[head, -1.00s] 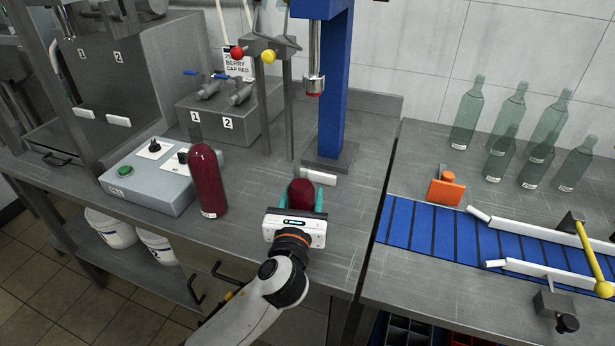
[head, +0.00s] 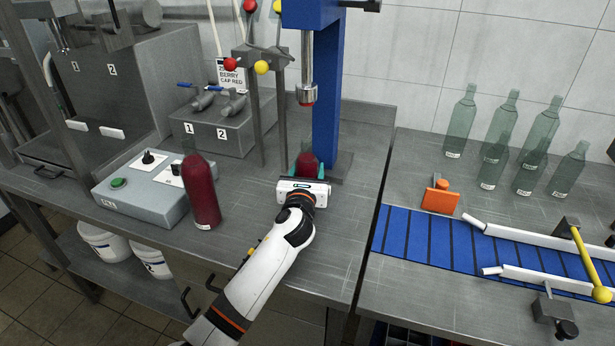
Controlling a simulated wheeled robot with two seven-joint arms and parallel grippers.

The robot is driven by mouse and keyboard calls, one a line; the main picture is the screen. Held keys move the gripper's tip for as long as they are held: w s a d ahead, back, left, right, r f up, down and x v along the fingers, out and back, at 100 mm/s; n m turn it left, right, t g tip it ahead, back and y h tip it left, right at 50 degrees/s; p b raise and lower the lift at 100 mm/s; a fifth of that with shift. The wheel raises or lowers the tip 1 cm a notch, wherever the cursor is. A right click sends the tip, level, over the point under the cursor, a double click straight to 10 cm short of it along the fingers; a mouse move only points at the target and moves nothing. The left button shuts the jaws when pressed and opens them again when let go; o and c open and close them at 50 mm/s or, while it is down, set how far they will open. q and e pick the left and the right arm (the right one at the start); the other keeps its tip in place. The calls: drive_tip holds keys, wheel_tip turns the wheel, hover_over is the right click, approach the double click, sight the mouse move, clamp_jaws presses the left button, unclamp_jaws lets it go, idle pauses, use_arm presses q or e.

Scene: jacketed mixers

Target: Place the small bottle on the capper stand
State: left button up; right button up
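The small bottle (head: 307,163) holds dark red liquid; its lower part is hidden behind my gripper. My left gripper (head: 308,170) has its teal fingers on both sides of the bottle and appears shut on it. The capper is a blue post (head: 327,110) with a metal capping head (head: 307,82) hanging above the bottle. The capper stand's dark base plate (head: 339,163) is at the post's foot. The bottle is upright at the front left of this base; I cannot tell whether it touches it. My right gripper is not in view.
A taller red bottle (head: 201,190) stands beside a grey control box (head: 140,192) on the left. Metal posts with red and yellow knobs (head: 262,67) stand left of the capper. On the right are a blue conveyor (head: 430,240), an orange block (head: 440,197) and several empty green bottles (head: 497,125).

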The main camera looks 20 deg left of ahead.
use_arm(q)
drive_tip(key=shift+f, duration=0.55)
drive_tip(key=shift+f, duration=0.1)
drive_tip(key=o, duration=1.4)
drive_tip(key=shift+o, duration=0.2)
drive_tip(key=shift+s, duration=0.1)
drive_tip(key=s, duration=0.4)
drive_tip(key=s+d, duration=0.1)
drive_tip(key=s, duration=0.3)
drive_tip(key=s+d, duration=0.1)
drive_tip(key=s, duration=0.2)
drive_tip(key=shift+s+p, duration=0.3)
drive_tip(key=shift+s, duration=0.1)
